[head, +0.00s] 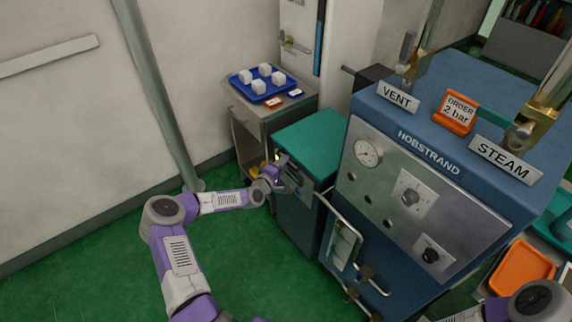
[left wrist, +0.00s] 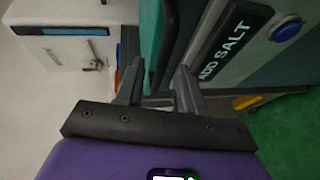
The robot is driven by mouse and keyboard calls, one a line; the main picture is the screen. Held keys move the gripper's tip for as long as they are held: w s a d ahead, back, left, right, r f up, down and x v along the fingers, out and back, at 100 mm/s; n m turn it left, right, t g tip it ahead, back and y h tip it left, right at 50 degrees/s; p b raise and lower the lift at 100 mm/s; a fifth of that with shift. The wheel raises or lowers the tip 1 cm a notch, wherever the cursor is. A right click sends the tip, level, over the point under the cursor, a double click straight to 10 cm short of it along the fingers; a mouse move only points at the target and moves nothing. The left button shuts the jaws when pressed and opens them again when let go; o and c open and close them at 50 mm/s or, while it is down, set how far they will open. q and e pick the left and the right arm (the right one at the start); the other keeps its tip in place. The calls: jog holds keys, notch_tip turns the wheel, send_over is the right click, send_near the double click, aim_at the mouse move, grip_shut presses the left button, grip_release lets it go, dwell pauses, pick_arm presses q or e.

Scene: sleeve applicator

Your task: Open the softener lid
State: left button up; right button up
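The softener (head: 300,212) is a dark teal cabinet with a green-teal lid (head: 312,140), which looks closed. It stands left of the blue steam machine. My left gripper (head: 283,172) is at the upper front of the softener, just below the lid's edge. In the left wrist view, my left gripper's fingers (left wrist: 160,72) are apart, with the lid's dark edge (left wrist: 168,45) ahead of the gap. I see nothing held, and cannot tell whether they touch the lid. The ADD SALT label (left wrist: 235,42) and a blue button (left wrist: 287,28) are on the softener's front. My right gripper is out of view.
The blue Hobstrand machine (head: 440,160) stands close on the right, with a bar handle (head: 345,215) at its front left. A grey cabinet (head: 238,112) with a blue tray (head: 242,78) of white cubes stands behind. Green floor (head: 90,265) is clear at left.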

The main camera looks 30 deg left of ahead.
pick_arm(q)
jog(key=shift+w+f, duration=0.25)
jog(key=shift+w, duration=1)
jog(key=shift+c, duration=0.5)
grip_shut()
